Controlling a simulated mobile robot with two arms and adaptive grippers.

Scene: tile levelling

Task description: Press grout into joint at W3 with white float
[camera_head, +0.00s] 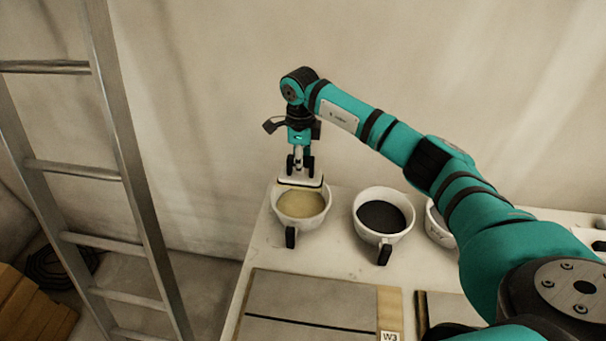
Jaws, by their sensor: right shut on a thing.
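My right gripper (300,166) is shut on the white float (300,182), seen edge-on below the fingers. The float is over the back rim of a white bucket (287,228) with tan grout (301,203) inside; I cannot tell whether it touches the grout. The W3 board (310,299) lies at the front left of the table, with a dark joint (311,323) running across it and a tag (389,337) reading W3. My left gripper is not in view.
A second white bucket with dark contents (381,216) stands to the right, and a third bucket (437,228) is partly hidden by my arm. Another board (450,306) lies right of W3. A metal ladder (125,170) leans at the left. Bare table (335,255) shows between buckets and boards.

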